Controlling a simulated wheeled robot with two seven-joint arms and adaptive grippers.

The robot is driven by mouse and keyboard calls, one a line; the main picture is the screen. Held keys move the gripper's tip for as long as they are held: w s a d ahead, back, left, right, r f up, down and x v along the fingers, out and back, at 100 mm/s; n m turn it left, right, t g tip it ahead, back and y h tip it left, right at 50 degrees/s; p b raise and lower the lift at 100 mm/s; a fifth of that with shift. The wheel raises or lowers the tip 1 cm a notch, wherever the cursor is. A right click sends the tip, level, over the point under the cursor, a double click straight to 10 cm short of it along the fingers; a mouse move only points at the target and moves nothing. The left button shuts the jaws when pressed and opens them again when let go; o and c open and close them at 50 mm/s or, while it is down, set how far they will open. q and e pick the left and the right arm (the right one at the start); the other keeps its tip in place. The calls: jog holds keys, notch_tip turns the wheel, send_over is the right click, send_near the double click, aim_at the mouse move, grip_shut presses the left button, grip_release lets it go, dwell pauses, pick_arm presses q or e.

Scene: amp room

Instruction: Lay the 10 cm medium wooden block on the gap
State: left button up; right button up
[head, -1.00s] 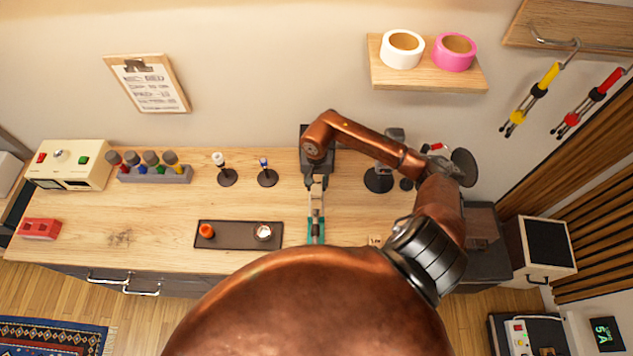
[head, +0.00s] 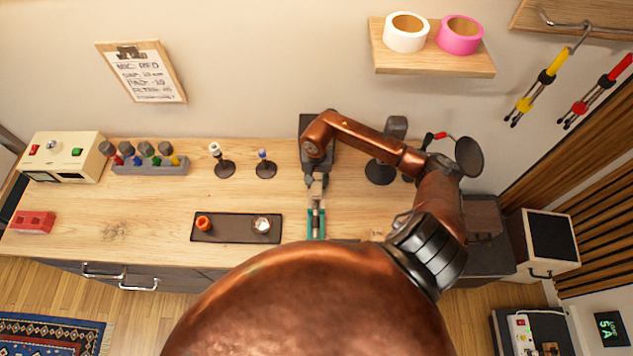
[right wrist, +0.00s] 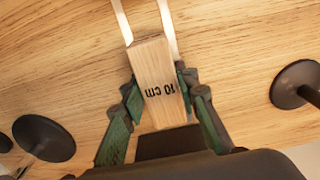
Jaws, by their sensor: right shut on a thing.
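The wooden block (right wrist: 154,65) is pale and marked "10 cm". It sits between the two green and dark fingers of my right gripper (right wrist: 160,90) in the right wrist view. My right gripper (head: 316,186) is shut on it, low over the middle of the bench in the head view. Two pale parallel strips (right wrist: 169,28) run away beyond the block's far end, with bare wood between them. Whether the block touches them I cannot tell. A narrow teal piece (head: 323,228) shows just in front of the gripper. My left gripper is not in view.
A dark tray (head: 235,236) with two small items lies left of the gripper. Small round-based stands (head: 265,170) are behind it, and a larger one (head: 380,173) is to the right. The bench (head: 140,215) left of the tray has free room.

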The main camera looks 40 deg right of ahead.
jog(key=o, duration=1.3)
notch_tip(320, 180, up, 12)
jog(key=shift+a, duration=0.1)
